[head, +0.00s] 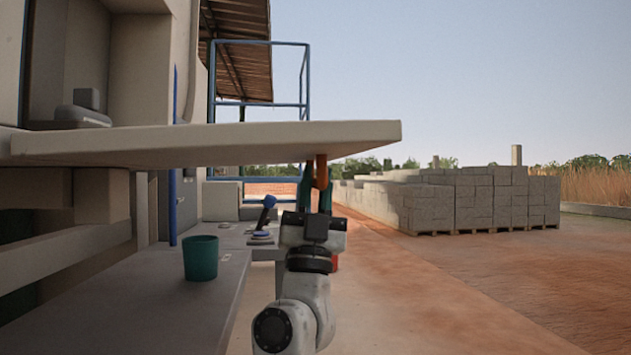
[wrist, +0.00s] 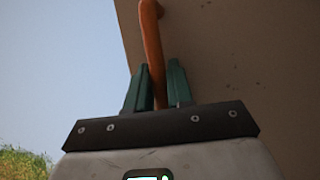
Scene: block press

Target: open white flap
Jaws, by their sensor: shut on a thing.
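The white flap (head: 220,142) stands out roughly level in the head view, hinged at the left by the cabinet opening. An orange handle (head: 321,172) hangs from its underside near the right end. My gripper (head: 317,192) is below the flap, with its green fingers on either side of the handle. In the wrist view, the flap's underside (wrist: 230,60) fills the upper right. The handle (wrist: 151,45) runs down between the two fingers of my gripper (wrist: 158,85), which are shut on it.
A green cup (head: 200,258) stands on the grey counter (head: 130,310) below the flap. A blue-handled joystick (head: 266,214) is behind it. A grey device (head: 82,112) sits in the opening. Stacked blocks (head: 480,200) stand far right; the ground at right is clear.

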